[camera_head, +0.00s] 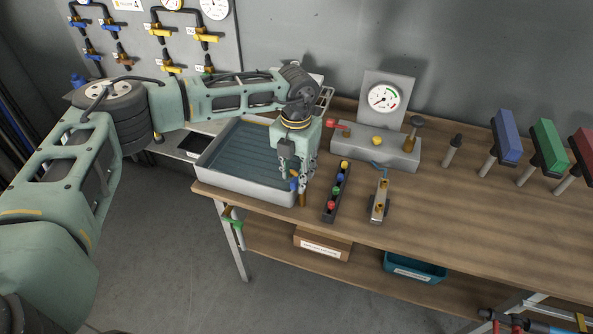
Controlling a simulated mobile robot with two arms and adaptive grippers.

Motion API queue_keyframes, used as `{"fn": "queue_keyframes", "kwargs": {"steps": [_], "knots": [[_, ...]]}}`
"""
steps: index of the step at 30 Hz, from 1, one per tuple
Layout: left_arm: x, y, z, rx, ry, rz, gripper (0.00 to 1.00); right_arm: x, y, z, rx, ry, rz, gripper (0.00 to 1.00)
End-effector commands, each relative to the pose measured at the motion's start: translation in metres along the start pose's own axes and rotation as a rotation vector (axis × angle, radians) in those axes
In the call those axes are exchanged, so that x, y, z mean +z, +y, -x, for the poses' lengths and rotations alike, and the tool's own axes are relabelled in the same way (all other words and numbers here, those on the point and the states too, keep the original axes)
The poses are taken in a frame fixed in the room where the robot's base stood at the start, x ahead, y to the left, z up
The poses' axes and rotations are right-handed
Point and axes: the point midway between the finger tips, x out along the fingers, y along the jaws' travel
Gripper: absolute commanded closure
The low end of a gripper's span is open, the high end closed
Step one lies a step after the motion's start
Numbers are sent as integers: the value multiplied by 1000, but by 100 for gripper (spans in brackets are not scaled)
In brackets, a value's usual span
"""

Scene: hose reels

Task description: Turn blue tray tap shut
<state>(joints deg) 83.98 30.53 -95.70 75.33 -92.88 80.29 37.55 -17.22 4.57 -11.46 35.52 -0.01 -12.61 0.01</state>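The grey tray (212,182) sits on the left end of the wooden bench. At its front right corner is a tap with a small blue handle (294,185) and a brass body (302,199). My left gripper (298,179) points down over this corner, with its fingertips right at the blue handle. The fingers hide part of the tap. I cannot tell whether they are closed on the handle or only beside it, nor how far the handle is turned. My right gripper is not in view.
A dark strip with coloured knobs (330,212) and a small brass-fitted block (378,211) stand just right of the tap. A gauge block (365,148) is behind. The bench's front middle is clear.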

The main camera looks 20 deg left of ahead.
Motion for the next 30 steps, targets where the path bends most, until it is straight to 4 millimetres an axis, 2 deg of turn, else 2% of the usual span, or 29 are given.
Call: {"fn": "queue_keyframes", "kwargs": {"steps": [6, 13, 24, 30], "knots": [[0, 0, -14, 0, 0, -1, 66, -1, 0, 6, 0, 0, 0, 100], [0, -1, -15, 0, 0, -1, 66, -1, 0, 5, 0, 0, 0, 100], [0, -1, -14, -1, -1, -1, 99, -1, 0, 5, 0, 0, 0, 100], [0, -1, -14, -1, -1, -2, 100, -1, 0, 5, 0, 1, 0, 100]]}}
